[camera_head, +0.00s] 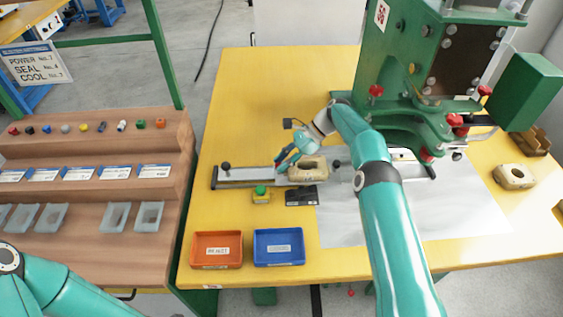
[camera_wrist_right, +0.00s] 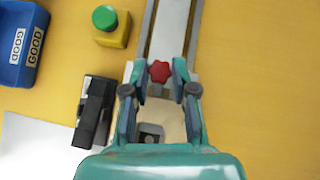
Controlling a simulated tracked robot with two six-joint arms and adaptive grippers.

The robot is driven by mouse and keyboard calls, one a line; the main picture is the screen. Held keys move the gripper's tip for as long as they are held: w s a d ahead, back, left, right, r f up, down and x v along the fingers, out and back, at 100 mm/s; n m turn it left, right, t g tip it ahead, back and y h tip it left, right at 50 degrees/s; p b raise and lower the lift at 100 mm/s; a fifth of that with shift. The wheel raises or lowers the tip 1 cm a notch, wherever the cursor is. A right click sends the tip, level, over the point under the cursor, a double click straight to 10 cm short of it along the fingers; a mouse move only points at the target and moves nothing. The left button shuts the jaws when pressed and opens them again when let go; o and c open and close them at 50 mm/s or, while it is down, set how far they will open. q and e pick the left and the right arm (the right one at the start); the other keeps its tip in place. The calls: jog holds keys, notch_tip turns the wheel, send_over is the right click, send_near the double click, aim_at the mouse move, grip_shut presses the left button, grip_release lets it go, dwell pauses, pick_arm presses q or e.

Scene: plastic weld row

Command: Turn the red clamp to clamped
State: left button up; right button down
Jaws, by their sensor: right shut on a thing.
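The red clamp (camera_wrist_right: 159,71) shows in the right wrist view as a small star-shaped knob at the near end of a silver rail (camera_wrist_right: 168,30). My right gripper (camera_wrist_right: 159,68) has its two fingertips on either side of the knob and is shut on it. In the head view my right gripper (camera_head: 284,160) is over the rail (camera_head: 243,175), just left of a beige block (camera_head: 305,172); there the fingers mostly hide the clamp. Whether the clamp is clamped cannot be told. My left gripper is not in view; only part of my left arm shows at bottom left.
A yellow box with a green button (camera_head: 261,195) and a black device (camera_head: 301,196) sit in front of the rail. Orange (camera_head: 217,264) and blue (camera_head: 279,262) trays stand at the front edge. A green press (camera_head: 400,110) with several red knobs stands at the right. The back left tabletop is clear.

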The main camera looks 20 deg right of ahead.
jog(key=shift+w+d+r, duration=0.1)
jog(key=shift+w+r, duration=0.05)
jog(key=shift+r, duration=0.05)
jog(key=c, duration=0.9)
grip_release()
jog(key=shift+f, duration=0.1)
